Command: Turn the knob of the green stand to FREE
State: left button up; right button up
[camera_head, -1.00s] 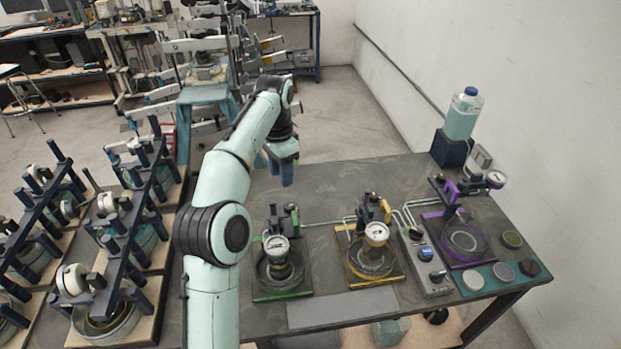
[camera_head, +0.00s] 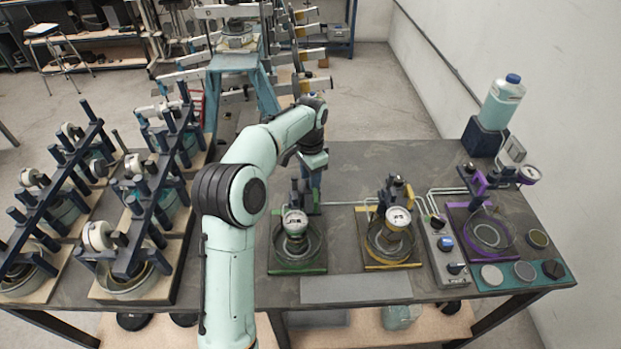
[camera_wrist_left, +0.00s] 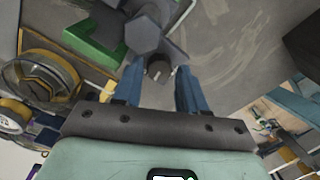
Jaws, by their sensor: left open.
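The green stand (camera_head: 298,268) is on the table, with a round dish and a pale gauge (camera_head: 294,221) at its front and a dark post behind. My left gripper (camera_head: 314,205) is behind it, pointing down beside the post. In the left wrist view my left gripper (camera_wrist_left: 158,72) is open. A small dark knob (camera_wrist_left: 158,68) with a light mark shows between its two blue fingertips, with no visible grip on it. A green part of the stand (camera_wrist_left: 95,38) lies to the upper left. The FREE label cannot be read. My right gripper is not in view.
A yellow stand (camera_head: 392,265) is to the right, then a grey switch box (camera_head: 447,270) and a purple stand (camera_head: 487,232). A bottle (camera_head: 503,102) stands at the back right. A grey plate (camera_head: 357,290) lies in front. Racks (camera_head: 140,220) stand at left.

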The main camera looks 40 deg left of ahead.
pick_arm(q)
jog(key=shift+f, duration=0.55)
grip_shut()
jog(key=n, duration=0.6)
jog(key=shift+n, duration=0.3)
jog(key=n, duration=0.6)
jog(key=shift+n, duration=0.6)
